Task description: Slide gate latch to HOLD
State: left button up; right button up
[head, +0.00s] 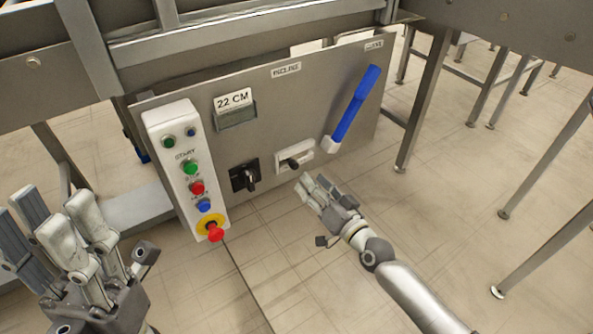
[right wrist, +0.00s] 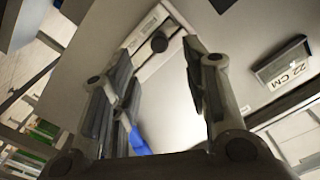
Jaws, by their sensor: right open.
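The latch is a white slide plate (head: 306,152) with a black knob (head: 290,164), low on the grey panel. The knob sits toward the plate's left part; I cannot read any HOLD mark there. My right gripper (head: 313,185) is open and empty, just below and in front of the knob. In the right wrist view the knob (right wrist: 158,42) shows beyond and between the two open fingertips (right wrist: 158,58), not visibly touched, with the white plate (right wrist: 148,28) around it. My left gripper (head: 58,212) is at the lower left, fingers apart and empty, away from the panel.
A blue lever (head: 355,105) rises right of the latch. A black rotary switch (head: 244,176) is left of it, then a white button box (head: 170,122) with a red emergency button (head: 215,232). A "22 CM" display (head: 236,117) is above. Metal legs (head: 425,100) stand at right; floor below is clear.

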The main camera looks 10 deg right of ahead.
aim_at(296, 167)
jog(key=b+x, duration=0.1)
jog(key=x, duration=0.7)
jog(key=shift+w+f+b, duration=0.1)
jog(key=shift+b, duration=0.3)
grip_shut()
